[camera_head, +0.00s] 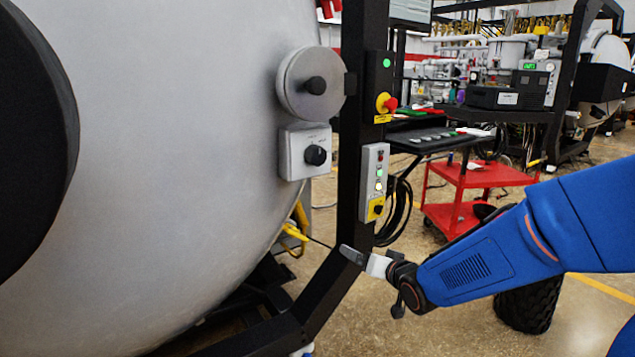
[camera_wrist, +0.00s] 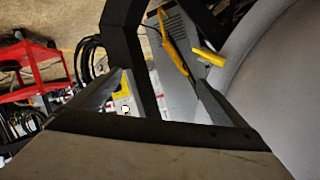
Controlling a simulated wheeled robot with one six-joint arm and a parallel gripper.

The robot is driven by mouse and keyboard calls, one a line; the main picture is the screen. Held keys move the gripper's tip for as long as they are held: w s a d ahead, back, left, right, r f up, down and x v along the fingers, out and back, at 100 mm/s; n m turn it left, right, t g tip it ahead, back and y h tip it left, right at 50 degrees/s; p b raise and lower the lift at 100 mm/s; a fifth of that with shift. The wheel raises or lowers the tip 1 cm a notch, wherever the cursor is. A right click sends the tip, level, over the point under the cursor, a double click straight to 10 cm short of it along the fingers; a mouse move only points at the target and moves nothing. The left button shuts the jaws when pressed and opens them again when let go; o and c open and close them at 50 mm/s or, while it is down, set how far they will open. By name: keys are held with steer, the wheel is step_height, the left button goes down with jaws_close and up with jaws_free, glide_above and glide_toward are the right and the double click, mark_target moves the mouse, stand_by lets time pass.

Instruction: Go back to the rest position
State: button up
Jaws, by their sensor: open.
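My gripper (camera_head: 354,257) shows in the head view at the end of my blue arm, low beside the black upright frame post (camera_head: 358,205). In the wrist view my gripper (camera_wrist: 162,78) has its two fingers spread apart, with nothing held between them. The post and part of the button box (camera_wrist: 126,100), with its yellow patch and a lit button, show beyond the fingers. In the head view the button box (camera_head: 374,184) sits on the post above my gripper. I cannot tell whether a fingertip touches the post.
The large grey furnace vessel (camera_head: 190,200) fills the left, with a round cover (camera_head: 305,85) and a knob box (camera_head: 303,152). A red emergency button (camera_head: 389,103) is higher on the post. A red cart (camera_head: 470,180) stands behind. Open floor (camera_head: 365,325) lies below my gripper.

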steer(key=s+d+r+g+h, duration=0.2)
steer(key=s+d+h, duration=0.1)
steer(key=s+d, duration=0.4)
steer(key=s+d+g, duration=0.3)
steer(key=s+d, duration=0.1)
steer(key=s, duration=1)
steer(key=s+d+n+g+h, duration=0.1)
steer(key=s+d+g, duration=0.2)
steer(key=s, duration=1.1)
steer(key=shift+s+d+g+h, duration=0.3)
steer(key=shift+s+d, duration=0.05)
steer(key=shift+d, duration=0.15)
